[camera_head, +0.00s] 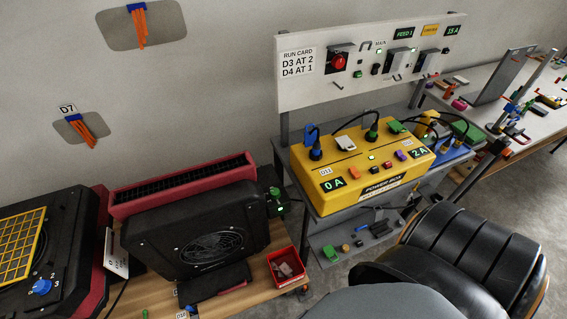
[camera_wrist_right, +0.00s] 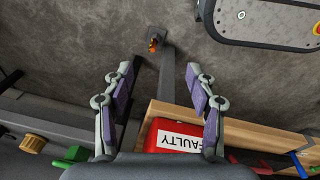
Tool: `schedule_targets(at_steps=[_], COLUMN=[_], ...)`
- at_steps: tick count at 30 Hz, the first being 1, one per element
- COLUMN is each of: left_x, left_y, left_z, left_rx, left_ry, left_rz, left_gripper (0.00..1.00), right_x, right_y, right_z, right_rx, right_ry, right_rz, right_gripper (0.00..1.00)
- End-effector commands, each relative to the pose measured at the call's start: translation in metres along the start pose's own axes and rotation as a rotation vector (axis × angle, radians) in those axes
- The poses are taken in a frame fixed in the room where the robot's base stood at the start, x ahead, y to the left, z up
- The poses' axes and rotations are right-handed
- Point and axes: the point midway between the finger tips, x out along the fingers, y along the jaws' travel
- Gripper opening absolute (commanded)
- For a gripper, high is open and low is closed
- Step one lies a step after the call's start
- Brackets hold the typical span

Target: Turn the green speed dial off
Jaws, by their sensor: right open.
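A green dial-like part (camera_head: 275,194) sticks out at the right side of the black fan unit (camera_head: 190,235) in the head view, with a small green glow beside it. It is small, and I cannot read its setting. A blue dial (camera_head: 40,287) with numbers around it sits on another black unit at the far left. My right gripper (camera_wrist_right: 160,70) shows only in the right wrist view, open and empty, with nothing between its fingers. The green dial cannot be made out for certain in that view. My left gripper is not in view.
A red bin (camera_head: 287,268) stands beside the fan on the wooden bench; its FAULTY label (camera_wrist_right: 180,142) shows in the wrist view. A yellow power box (camera_head: 345,185) with cables stands to the right.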

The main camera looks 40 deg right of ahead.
Motion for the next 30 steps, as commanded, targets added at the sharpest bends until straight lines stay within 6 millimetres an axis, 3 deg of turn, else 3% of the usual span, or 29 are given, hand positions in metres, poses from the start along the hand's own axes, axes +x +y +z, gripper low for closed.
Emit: schedule_targets(at_steps=[1,2,6,10,12,15,20,30], left_x=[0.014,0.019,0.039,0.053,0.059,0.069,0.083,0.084], left_y=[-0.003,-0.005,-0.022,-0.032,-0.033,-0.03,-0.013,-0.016], left_z=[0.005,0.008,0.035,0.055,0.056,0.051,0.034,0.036], left_rx=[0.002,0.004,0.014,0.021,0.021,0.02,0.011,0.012], left_ry=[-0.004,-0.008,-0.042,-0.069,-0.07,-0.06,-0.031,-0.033], left_rz=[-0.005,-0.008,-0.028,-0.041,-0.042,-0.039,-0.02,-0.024], left_gripper=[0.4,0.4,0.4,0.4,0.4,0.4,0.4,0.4], right_x=[0.002,-0.002,-0.052,-0.12,-0.154,-0.201,-0.275,-0.359], right_y=[0.007,0.011,0.047,0.051,0.046,0.035,0.022,0.079], right_z=[-0.037,-0.059,-0.179,-0.253,-0.277,-0.297,-0.318,-0.378], right_rx=[0.002,0.003,-0.002,-0.057,-0.103,-0.181,-0.355,-0.509], right_ry=[0.032,0.045,0.124,0.18,0.203,0.225,0.253,0.279], right_rz=[0.004,0.006,-0.003,-0.051,-0.077,-0.108,-0.148,-0.207], right_gripper=[0.58,0.58,0.58,0.58,0.58,0.58,0.58,0.58])
